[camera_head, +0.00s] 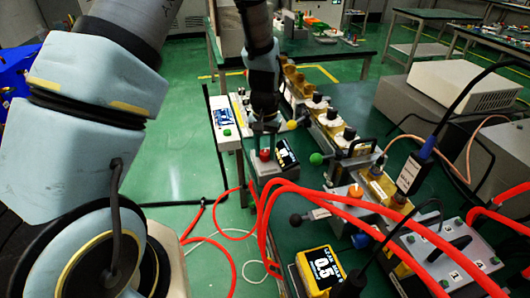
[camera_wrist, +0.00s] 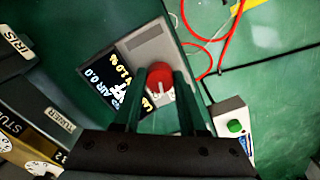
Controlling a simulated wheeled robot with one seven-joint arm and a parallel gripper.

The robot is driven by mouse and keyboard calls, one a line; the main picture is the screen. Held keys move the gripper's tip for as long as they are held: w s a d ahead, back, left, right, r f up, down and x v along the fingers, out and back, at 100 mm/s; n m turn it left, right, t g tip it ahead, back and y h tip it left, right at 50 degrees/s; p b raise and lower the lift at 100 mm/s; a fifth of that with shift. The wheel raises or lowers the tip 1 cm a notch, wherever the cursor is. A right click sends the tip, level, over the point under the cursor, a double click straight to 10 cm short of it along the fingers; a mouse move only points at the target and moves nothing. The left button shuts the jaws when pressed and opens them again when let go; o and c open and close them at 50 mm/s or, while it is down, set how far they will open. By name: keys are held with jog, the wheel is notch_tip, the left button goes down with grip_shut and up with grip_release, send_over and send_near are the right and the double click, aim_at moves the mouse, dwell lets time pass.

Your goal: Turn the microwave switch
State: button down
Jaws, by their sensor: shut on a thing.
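The microwave switch is a red knob (camera_wrist: 162,82) on a grey box (camera_wrist: 150,45) with a dark display (camera_wrist: 112,78). In the head view the red knob (camera_head: 265,155) shows at the left end of the box, with the display (camera_head: 286,153) to its right. My gripper (camera_wrist: 160,80) has its two fingers on either side of the red knob and is shut on it. In the head view my gripper (camera_head: 264,130) comes down from above onto the box. The knob's lower part is partly hidden by the fingers.
A white box with a green button (camera_wrist: 235,126) stands beside the grey box. The brass waveguide parts (camera_head: 330,120) run along the bench. Red hoses (camera_head: 330,200) loop in front, near a yellow 0.5 box (camera_head: 320,268). The green floor at left is mostly open.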

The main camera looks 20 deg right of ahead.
aim_at(264, 152)
jog(key=shift+n, duration=1.6)
jog(key=shift+c, duration=2.3)
grip_release()
jog(key=shift+r, duration=0.1)
notch_tip(264, 152, up, 11)
jog(key=b, duration=0.2)
jog(key=shift+f+b, duration=0.2)
jog(key=shift+b, duration=0.1)
jog(key=shift+a, duration=0.1)
